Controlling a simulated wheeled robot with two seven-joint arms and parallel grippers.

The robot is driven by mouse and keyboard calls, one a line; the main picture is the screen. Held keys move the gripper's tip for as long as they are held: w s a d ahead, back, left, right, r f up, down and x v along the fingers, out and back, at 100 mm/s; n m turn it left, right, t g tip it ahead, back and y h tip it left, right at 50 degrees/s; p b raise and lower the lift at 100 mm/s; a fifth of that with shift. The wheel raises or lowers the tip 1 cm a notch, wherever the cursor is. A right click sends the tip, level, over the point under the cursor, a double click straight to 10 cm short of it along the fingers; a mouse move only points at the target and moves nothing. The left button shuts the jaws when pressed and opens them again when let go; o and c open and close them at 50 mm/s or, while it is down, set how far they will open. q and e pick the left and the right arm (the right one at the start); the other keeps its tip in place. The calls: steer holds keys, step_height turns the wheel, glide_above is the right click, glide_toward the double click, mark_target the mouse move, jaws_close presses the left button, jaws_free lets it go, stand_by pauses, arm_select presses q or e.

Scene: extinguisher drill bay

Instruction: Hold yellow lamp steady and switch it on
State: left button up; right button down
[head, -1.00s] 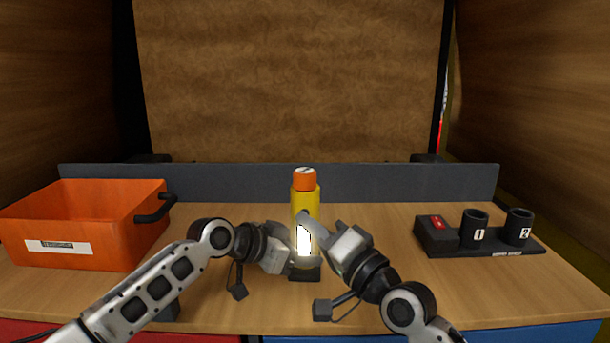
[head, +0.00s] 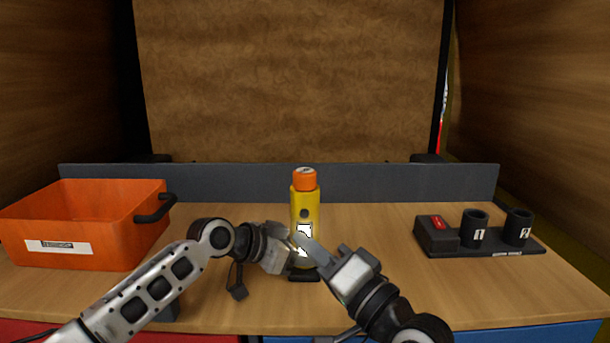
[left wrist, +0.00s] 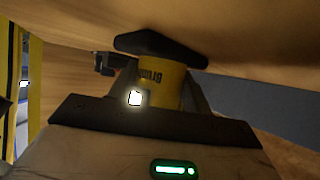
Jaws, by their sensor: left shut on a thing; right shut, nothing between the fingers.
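The yellow lamp (head: 304,205) stands upright on the bench in the middle of the head view. It has an orange cap, a dark round spot on its front and a bright white patch below that. My left gripper (head: 288,250) is shut on the lamp's lower part from the left. In the left wrist view the yellow body (left wrist: 160,86) sits between the fingers, with a dark base beyond it. My right gripper (head: 304,240) is shut and empty, in front of the lamp to the lower right. Its fingers overlap the lamp in the picture; I cannot tell whether they touch.
An orange crate (head: 122,225) with a dark handle stands at the left. A dark holder (head: 480,245) with two numbered cups and a red switch stands at the right. A grey rail (head: 390,184) runs along the back. The wooden bench between lamp and holder is clear.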

arm_select(q)
steer(key=o, duration=1)
